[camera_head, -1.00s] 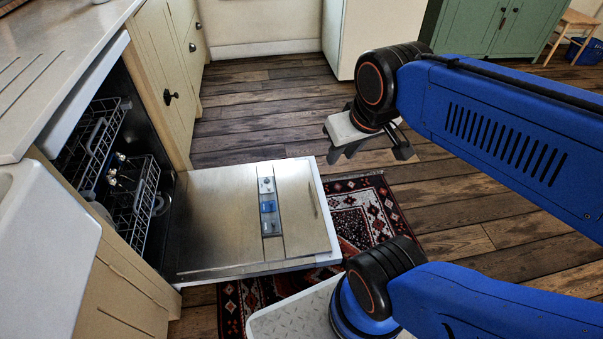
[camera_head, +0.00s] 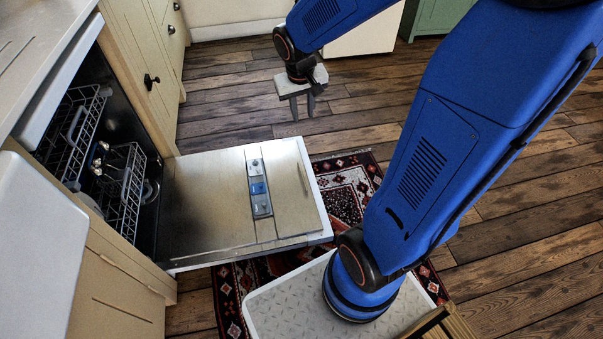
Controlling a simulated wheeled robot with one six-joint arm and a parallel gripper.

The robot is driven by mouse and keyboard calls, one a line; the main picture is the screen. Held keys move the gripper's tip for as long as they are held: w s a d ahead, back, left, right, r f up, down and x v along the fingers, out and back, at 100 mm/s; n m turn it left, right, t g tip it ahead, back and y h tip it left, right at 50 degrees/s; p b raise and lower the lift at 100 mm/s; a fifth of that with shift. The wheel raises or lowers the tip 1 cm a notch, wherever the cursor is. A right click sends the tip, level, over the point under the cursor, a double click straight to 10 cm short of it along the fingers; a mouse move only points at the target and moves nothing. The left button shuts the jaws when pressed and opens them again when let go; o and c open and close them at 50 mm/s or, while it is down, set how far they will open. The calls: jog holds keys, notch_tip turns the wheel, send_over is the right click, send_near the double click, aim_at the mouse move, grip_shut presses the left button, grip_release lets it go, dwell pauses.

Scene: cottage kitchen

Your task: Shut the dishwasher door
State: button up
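The dishwasher door (camera_head: 215,205) is folded down open and lies about level, its inner metal face up with a detergent dispenser (camera_head: 258,185) on it. The dishwasher's dark inside (camera_head: 125,120) with wire racks (camera_head: 122,190) is exposed at the left. My gripper (camera_head: 302,107) is beyond the door's far outer corner, pointing down in the air above the floor and apart from the door. Its two fingers show a narrow gap with nothing seen between them; how far they are parted is hard to judge.
A worktop (camera_head: 40,50) and cream cupboards (camera_head: 145,60) line the left. A patterned rug (camera_head: 350,185) lies under the door's outer edge and my base. A wooden piece (camera_head: 445,322) shows at the bottom right. Wooden floor (camera_head: 230,90) beyond the door is clear.

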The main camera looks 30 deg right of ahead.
jog(key=w+d+f+g, duration=0.1)
jog(key=w+d+f, duration=0.1)
jog(key=w+f, duration=0.8)
jog(key=m+g, duration=0.1)
jog(key=g, duration=0.1)
send_over(301, 181)
jog(key=shift+h, duration=0.3)
jog(key=w+a+x, duration=0.1)
jog(key=a+x, duration=0.1)
jog(key=x, duration=0.9)
jog(key=w+a+f+x, duration=0.1)
jog(key=a+x, duration=0.1)
jog(key=x, duration=1)
jog(key=w+a+x, duration=0.1)
jog(key=a+x, duration=0.1)
jog(key=x, duration=0.9)
jog(key=shift+s+a+f, duration=0.1)
jog(key=shift+a+f, duration=0.05)
jog(key=shift+f, duration=0.5)
jog(key=shift+c, duration=0.7)
grip_shut()
